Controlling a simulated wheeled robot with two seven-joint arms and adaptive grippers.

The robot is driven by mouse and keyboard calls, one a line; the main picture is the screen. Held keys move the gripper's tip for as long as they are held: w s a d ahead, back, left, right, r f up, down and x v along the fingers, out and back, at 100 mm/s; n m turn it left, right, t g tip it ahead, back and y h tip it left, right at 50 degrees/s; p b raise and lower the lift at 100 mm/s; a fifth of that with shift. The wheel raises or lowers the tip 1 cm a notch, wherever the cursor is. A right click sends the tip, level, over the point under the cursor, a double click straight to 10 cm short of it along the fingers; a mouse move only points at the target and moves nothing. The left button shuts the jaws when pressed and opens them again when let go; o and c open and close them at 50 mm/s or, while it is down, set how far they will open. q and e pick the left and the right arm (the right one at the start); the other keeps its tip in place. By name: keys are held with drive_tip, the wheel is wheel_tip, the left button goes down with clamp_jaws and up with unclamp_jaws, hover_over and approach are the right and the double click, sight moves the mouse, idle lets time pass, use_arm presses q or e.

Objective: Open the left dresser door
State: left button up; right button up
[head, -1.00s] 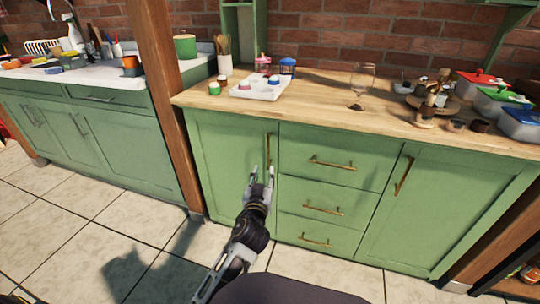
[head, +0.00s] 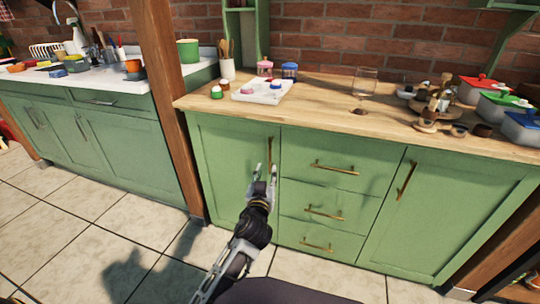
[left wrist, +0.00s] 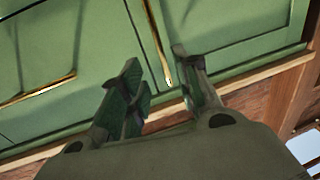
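The left dresser door (head: 232,170) is a green panel at the left of the dresser and is shut. Its upright brass handle (head: 270,155) is near the door's right edge. My left gripper (head: 266,168) is open in front of the handle's lower part, fingers pointing at the door. In the left wrist view, the handle (left wrist: 158,42) shows beyond the open left gripper (left wrist: 158,72), its end lying between the two fingertips in the picture. I cannot tell whether the fingers touch it. My right gripper is not in view.
Three drawers (head: 325,190) with brass handles are right of the door, then a right door (head: 425,215). A wooden post (head: 165,110) stands to the left. The wooden top (head: 330,101) holds a white tray (head: 262,94), a glass (head: 365,80) and several containers.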

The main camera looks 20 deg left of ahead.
sight(270, 155)
use_arm(q)
drive_tip(key=shift+w+a, duration=0.35)
drive_tip(key=shift+w, duration=1.55)
drive_tip(key=shift+w+a, duration=0.3)
drive_tip(key=shift+w, duration=1.65)
drive_tip(key=shift+w+a, duration=0.35)
drive_tip(key=shift+w, duration=1.55)
clamp_jaws()
